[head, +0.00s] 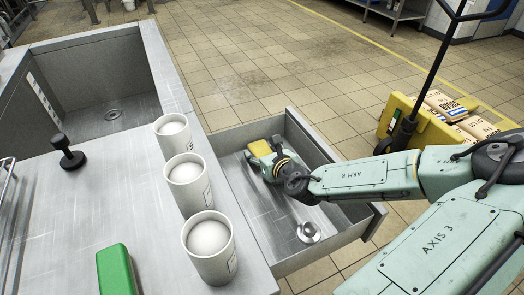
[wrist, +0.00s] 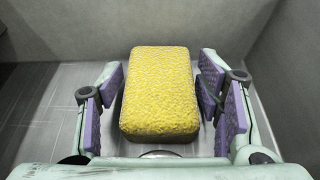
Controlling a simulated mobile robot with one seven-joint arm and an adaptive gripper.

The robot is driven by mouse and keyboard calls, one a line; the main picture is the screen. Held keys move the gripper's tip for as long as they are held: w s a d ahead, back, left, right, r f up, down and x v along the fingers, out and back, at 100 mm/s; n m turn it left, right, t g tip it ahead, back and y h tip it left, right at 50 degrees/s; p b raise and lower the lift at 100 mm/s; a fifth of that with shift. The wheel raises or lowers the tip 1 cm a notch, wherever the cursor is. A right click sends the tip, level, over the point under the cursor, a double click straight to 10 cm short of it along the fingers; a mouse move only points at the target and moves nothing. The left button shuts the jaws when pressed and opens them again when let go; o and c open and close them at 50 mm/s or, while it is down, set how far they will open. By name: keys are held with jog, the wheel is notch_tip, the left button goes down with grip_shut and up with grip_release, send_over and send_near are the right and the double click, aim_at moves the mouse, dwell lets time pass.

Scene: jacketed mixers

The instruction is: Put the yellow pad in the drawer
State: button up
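On the steel counter left of the drawer stand three white cups with white balls (head: 186,172), a green block (head: 115,270) and a black-knobbed stopper (head: 66,152). A sink (head: 105,85) is behind them. A round metal piece (head: 309,232) is at the drawer's near end. A yellow cart (head: 425,130) stands right.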

jog(key=shift+o, duration=0.7)
jog(key=shift+r, duration=0.1)
jog(key=shift+s+d+r, duration=0.1)
jog(key=shift+s+r, duration=0.05)
jog(key=shift+r, duration=0.05)
jog(key=p+v, duration=0.4)
jog(key=v, duration=0.6)
jog(key=shift+s+d+r, duration=0.15)
jog(key=shift+s+d, duration=0.05)
jog(key=shift+s, duration=0.05)
jog(key=shift+s+d+r, duration=0.1)
jog(key=shift+s, duration=0.3)
